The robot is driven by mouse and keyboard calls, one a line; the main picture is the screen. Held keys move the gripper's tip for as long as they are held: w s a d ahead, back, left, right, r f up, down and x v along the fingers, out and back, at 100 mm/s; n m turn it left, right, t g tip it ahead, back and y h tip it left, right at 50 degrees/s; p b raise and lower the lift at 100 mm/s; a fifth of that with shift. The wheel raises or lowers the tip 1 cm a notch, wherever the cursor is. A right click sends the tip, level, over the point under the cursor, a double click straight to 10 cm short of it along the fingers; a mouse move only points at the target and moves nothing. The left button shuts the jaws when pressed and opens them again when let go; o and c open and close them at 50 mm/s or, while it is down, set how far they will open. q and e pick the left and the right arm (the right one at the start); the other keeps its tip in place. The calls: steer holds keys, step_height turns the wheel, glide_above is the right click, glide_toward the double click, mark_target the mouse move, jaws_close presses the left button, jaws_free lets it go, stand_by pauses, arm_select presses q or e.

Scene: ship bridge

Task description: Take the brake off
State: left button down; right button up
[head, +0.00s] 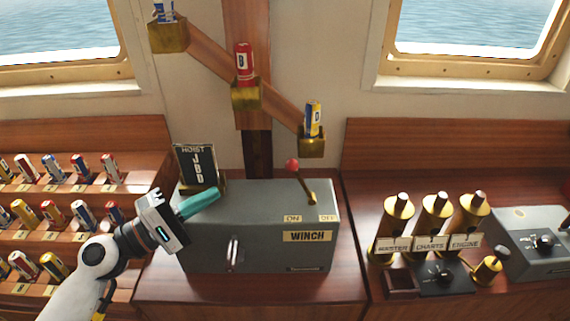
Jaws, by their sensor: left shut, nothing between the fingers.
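The grey winch box (270,262) stands on the wooden counter. On its top right is a brass lever (304,187) with a red knob (292,165). The lever tilts to the left, toward the side of the ON label (292,218); a second small label (327,218), hard to read, is at the right. An upright metal handle (232,254) is on the front face. No part is legibly marked as a brake. My left gripper (214,194) is shut and empty, its teal fingers over the box's left top, apart from the lever. My right gripper is out of view.
A black hoist sign (197,166) stands just behind my left fingers. A sloping wooden beam (215,68) with brass cups holding cans rises behind. Racks of cans (53,168) are at left. Brass cylinders (435,205) and a grey control box (535,262) are at right.

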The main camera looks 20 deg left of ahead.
mark_target(301, 182)
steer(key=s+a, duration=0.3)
arm_select(q)
steer(key=p+x, duration=0.2)
steer(key=x, duration=0.1)
steer(key=p+x, duration=0.1)
steer(key=x, duration=0.2)
steer(key=p+x, duration=0.2)
steer(key=x, duration=0.1)
steer(key=shift+r+p, duration=0.3)
steer(key=shift+r, duration=0.1)
steer(key=d, duration=0.1)
steer(key=d+p, duration=0.2)
steer(key=shift+w+d+r, duration=0.2)
steer(key=shift+w+d, duration=0.05)
steer(key=shift+w, duration=0.1)
steer(key=shift+d+p, duration=0.3)
steer(key=shift+d, duration=0.1)
steer(key=shift+f, duration=0.15)
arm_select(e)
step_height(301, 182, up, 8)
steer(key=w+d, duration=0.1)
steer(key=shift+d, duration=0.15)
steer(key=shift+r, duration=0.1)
